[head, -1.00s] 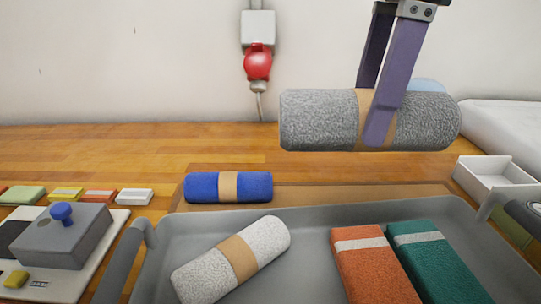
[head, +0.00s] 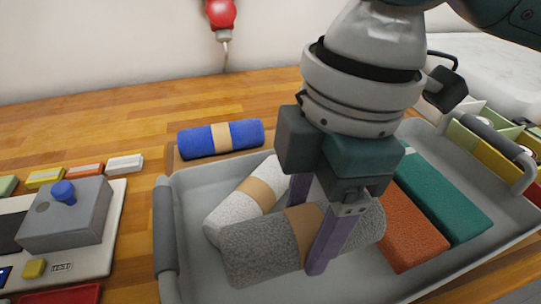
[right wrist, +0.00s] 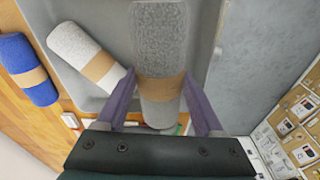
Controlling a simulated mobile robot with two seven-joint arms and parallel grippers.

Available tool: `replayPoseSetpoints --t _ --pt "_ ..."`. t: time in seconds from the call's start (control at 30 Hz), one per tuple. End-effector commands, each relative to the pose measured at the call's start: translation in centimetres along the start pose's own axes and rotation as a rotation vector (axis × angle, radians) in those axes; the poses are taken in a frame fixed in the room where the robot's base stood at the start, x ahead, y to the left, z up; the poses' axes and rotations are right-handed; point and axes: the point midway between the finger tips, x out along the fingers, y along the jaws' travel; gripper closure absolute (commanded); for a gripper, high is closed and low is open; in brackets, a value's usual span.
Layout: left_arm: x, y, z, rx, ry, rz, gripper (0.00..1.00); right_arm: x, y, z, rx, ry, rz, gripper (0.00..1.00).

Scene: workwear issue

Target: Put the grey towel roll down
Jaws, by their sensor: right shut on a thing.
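The grey towel roll (head: 262,248) with a tan band is in my right gripper (head: 308,238), whose purple fingers straddle it at the band. It is low over or in the grey tray (head: 205,285), in front of the white speckled roll (head: 235,208) and partly covering it. Whether it touches the tray floor cannot be told. In the right wrist view the grey roll (right wrist: 158,35) lies lengthwise between the fingers, with the white roll (right wrist: 80,50) beside it. My left gripper is not in view.
An orange towel (head: 412,235) and a green towel (head: 445,195) lie in the tray's right part. A blue roll (head: 195,142) lies behind the tray. A grey box with a blue knob (head: 75,220) stands at left. The tray's front left floor is bare.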

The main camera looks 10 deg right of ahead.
Motion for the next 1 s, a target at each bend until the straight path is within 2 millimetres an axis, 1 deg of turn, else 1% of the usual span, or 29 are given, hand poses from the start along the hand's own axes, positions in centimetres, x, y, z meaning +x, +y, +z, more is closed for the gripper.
replayPoseSetpoints --t 0.03,0.1,0.27,0.4,0.5,0.9,0.93,1.0 --pt "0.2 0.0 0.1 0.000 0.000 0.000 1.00 1.1 -0.1 0.1 0.001 0.000 -0.003 0.91" --pt "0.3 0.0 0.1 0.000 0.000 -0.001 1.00 2.0 0.0 0.2 -0.001 0.000 -0.001 0.91" --pt "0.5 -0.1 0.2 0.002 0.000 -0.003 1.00 3.4 0.0 0.3 0.000 0.001 0.000 0.91" --pt "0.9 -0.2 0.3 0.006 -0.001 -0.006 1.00 5.7 0.0 0.7 0.001 0.000 -0.002 0.91" --pt "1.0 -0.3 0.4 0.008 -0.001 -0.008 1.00 6.8 0.0 0.8 -0.001 0.000 0.000 0.91" --pt "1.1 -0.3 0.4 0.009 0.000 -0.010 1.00 7.3 0.0 0.9 -0.001 0.000 0.001 0.91" --pt "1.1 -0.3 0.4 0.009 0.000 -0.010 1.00 7.3 0.0 0.9 -0.001 0.000 0.001 0.29" --pt "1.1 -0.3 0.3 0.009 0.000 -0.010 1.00 7.2 0.0 0.8 -0.001 0.000 0.001 0.21"
